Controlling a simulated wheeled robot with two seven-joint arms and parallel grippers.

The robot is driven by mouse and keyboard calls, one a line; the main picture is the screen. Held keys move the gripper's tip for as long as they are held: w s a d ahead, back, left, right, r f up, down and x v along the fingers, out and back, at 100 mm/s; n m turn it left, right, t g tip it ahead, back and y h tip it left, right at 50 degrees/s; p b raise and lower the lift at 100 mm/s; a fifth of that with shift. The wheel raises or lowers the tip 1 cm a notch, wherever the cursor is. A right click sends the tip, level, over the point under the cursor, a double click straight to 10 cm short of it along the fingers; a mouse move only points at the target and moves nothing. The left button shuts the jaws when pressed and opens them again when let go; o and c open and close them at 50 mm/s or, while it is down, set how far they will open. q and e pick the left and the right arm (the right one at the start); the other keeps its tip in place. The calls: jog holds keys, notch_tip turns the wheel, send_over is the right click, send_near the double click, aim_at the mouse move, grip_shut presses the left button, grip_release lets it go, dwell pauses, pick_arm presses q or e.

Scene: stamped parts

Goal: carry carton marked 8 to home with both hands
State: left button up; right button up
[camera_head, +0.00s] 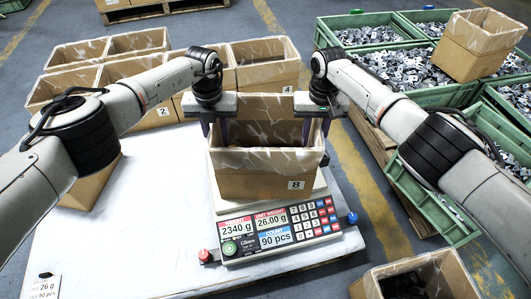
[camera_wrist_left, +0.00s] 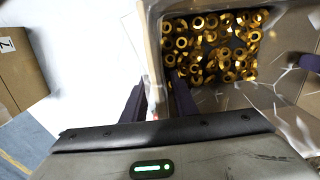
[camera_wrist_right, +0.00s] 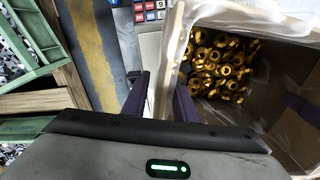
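The carton marked 8 (camera_head: 266,184) stands upright on the scale, its top open with a pale liner over the rim. Gold-coloured ring-like parts (camera_wrist_left: 215,45) lie inside; the right wrist view shows them too (camera_wrist_right: 218,65). My left gripper (camera_head: 215,130) is at the carton's left wall, one finger outside and one inside, with a gap between them. My right gripper (camera_head: 315,129) straddles the right wall in the same way, also with its fingers apart. Nothing marked as home can be made out.
The scale (camera_head: 276,228) reads 2340 g and 90 pcs on the white table (camera_head: 110,235). Several cartons (camera_head: 135,72) stand behind and left. Green crates (camera_head: 405,70) of grey parts are at right, with a carton (camera_head: 480,45) on them. Another carton (camera_head: 435,280) is front right.

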pick_arm(q)
jog(key=shift+f, duration=0.1)
pick_arm(e)
jog(key=shift+f, duration=0.1)
pick_arm(q)
jog(key=shift+c, duration=0.2)
pick_arm(e)
jog(key=shift+c, duration=0.2)
pick_arm(q)
grip_shut()
pick_arm(e)
grip_shut()
dwell(0.6)
